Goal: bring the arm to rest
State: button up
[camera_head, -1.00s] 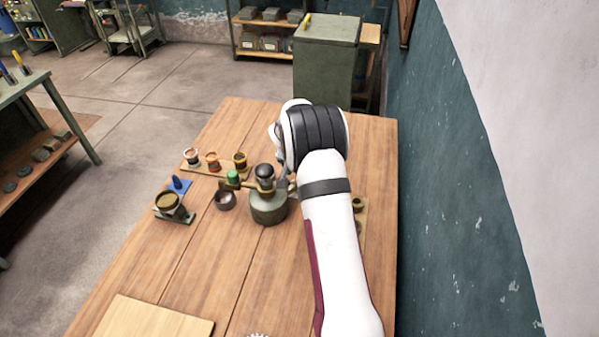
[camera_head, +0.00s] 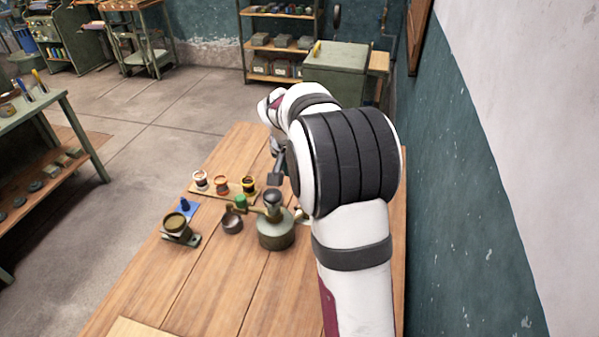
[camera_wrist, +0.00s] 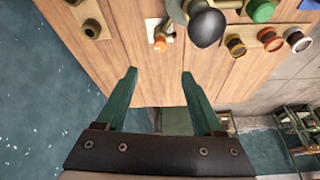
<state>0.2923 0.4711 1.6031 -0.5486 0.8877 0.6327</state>
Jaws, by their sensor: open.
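My gripper (camera_wrist: 160,78) is open and empty in the wrist view, its two green fingers apart above the far end of the wooden table (camera_wrist: 150,90). In the head view my gripper (camera_head: 275,165) is small and partly hidden by my own arm, just beyond a green-grey pot with a dark knob (camera_head: 275,232). The dark knob (camera_wrist: 207,27) shows at the top of the wrist view, apart from the fingers. No object is between the fingers.
Three small jars (camera_head: 222,185) stand on a wooden strip left of my gripper. The teal wall (camera_head: 455,200) is close on the right. The table's front is mostly bare.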

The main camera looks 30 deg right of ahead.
jog(key=x, duration=1.6)
jog(key=shift+d, duration=0.1)
jog(key=shift+r+n, duration=0.1)
jog(key=shift+n, duration=0.2)
